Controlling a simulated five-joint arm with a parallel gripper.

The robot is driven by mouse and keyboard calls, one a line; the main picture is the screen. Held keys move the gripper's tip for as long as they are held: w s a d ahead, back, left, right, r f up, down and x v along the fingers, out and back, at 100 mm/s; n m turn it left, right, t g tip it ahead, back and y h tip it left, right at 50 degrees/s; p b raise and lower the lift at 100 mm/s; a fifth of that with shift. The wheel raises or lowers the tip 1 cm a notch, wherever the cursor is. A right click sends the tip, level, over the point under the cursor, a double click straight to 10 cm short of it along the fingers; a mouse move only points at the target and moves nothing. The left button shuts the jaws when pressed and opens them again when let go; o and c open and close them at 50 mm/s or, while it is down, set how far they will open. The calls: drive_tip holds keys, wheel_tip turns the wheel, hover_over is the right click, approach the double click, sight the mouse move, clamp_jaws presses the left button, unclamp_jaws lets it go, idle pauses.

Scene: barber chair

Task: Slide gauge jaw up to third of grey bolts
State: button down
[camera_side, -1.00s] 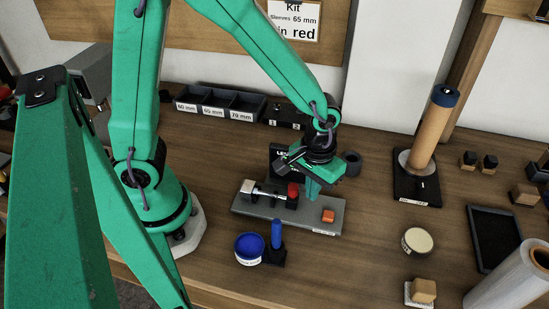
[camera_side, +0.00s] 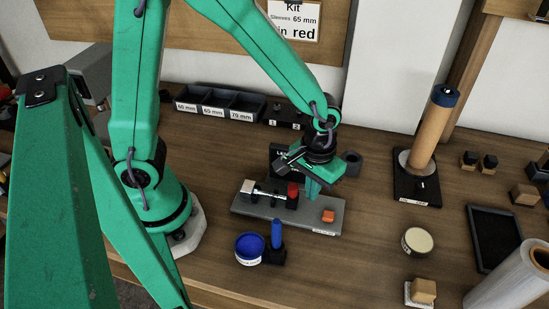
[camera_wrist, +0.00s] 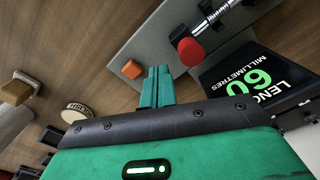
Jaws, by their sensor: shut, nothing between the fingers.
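The gauge is a grey plate (camera_side: 250,210) on the bench. A bolt with a pale head and silver shank (camera_side: 266,193) lies along its left part. The dark jaw with a red knob (camera_side: 293,190) stands at the shank's right end; contact cannot be told. The red knob also shows in the wrist view (camera_wrist: 190,51). The display (camera_wrist: 240,82) reads 60 under upside-down lettering. My gripper (camera_side: 313,195) is shut and empty, just right of the red knob, low over the plate. Its green fingers (camera_wrist: 158,72) are together, between the orange block (camera_wrist: 131,69) and the knob.
An orange block (camera_side: 328,216) sits on the plate's right end. A blue-topped tub (camera_side: 249,246) and blue peg (camera_side: 277,233) stand in front. Bins labelled 60, 65 and 70 mm (camera_side: 215,101) are behind. A cream-topped tin (camera_side: 417,241) and dark tray (camera_side: 494,238) stand right.

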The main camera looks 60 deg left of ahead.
drive_tip(key=shift+s+a, duration=0.75)
drive_tip(key=shift+s, duration=0.05)
idle(1.2)
drive_tip(key=shift+w+d, duration=0.15)
drive_tip(key=shift+w, duration=0.05)
drive_tip(key=shift+w+d, duration=0.3)
idle(0.4)
wheel_tip(320, 180, up, 8)
idle(1.0)
drive_tip(key=shift+r, duration=0.1)
